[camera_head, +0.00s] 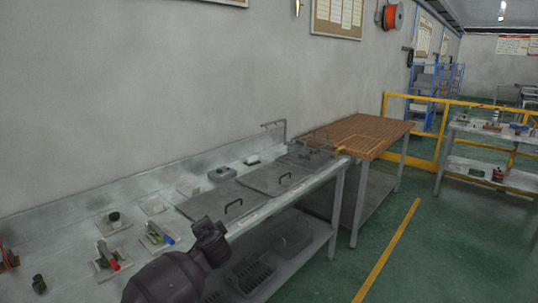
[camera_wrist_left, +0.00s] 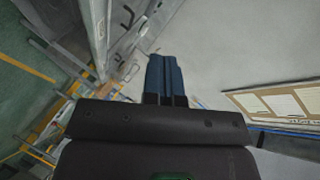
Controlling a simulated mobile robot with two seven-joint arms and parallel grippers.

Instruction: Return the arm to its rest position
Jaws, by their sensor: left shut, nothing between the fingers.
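My left arm rises from the bottom of the head view as a dark jointed link in front of the metal bench; its fingers cannot be made out there. In the left wrist view my left gripper (camera_wrist_left: 165,75) shows two blue fingers closed together, with nothing between them. They stand against the pale grey wall, clear of the bench. My right gripper is in neither view.
The metal bench (camera_head: 75,227) runs along the wall with lidded wells (camera_head: 225,200) and small tools. A wooden-topped table (camera_head: 360,135) adjoins it. A yellow railing (camera_head: 428,150) and another table (camera_head: 500,129) stand at right. The green floor (camera_head: 440,245) is open.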

